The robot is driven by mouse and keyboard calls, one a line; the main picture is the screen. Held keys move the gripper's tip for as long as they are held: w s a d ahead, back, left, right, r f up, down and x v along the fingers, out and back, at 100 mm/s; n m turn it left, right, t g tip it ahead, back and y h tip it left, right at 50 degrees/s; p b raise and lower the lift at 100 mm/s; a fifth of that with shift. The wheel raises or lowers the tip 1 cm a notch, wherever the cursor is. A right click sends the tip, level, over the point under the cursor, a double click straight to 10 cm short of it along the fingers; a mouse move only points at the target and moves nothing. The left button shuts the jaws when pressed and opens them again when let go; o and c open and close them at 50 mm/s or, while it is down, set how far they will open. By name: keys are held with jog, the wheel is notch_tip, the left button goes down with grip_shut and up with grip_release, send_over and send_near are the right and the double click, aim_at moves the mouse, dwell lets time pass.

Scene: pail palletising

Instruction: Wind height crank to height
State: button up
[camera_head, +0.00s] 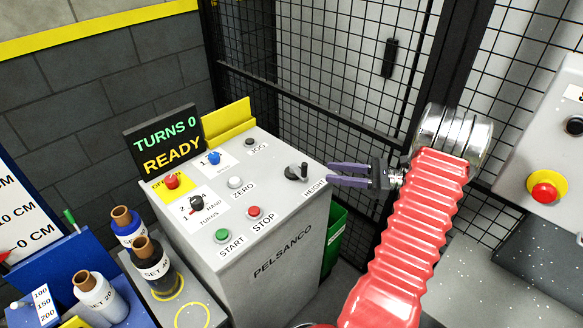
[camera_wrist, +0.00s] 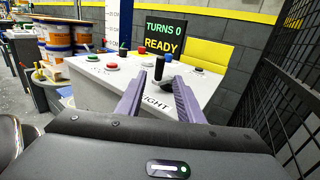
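The height crank (camera_head: 296,172) is a small dark crank with an upright handle on the right side of the grey control cabinet's top, beside the HEIGHT label (camera_head: 316,189). My gripper (camera_head: 330,174) has two purple fingers and is open and empty, just right of the crank and pointing at it. In the wrist view the black crank handle (camera_wrist: 159,68) stands upright in line with the gap between the fingertips (camera_wrist: 160,76). The fingers look apart from the handle. The display (camera_head: 163,140) reads TURNS 0, READY.
The cabinet top also carries a green START button (camera_head: 222,236), a red STOP button (camera_head: 254,212), a white ZERO button (camera_head: 235,182) and several knobs. Black mesh fencing (camera_head: 320,80) stands close behind. Bottles (camera_head: 100,293) stand at lower left. A panel with a red button (camera_head: 543,193) is at right.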

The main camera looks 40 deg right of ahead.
aim_at(298, 167)
jog(key=shift+w, duration=0.1)
dwell(0.3)
jog(key=x, duration=1.3)
jog(key=shift+w+a, duration=0.2)
jog(key=shift+a, duration=0.05)
jog(key=shift+c, duration=0.3)
grip_shut()
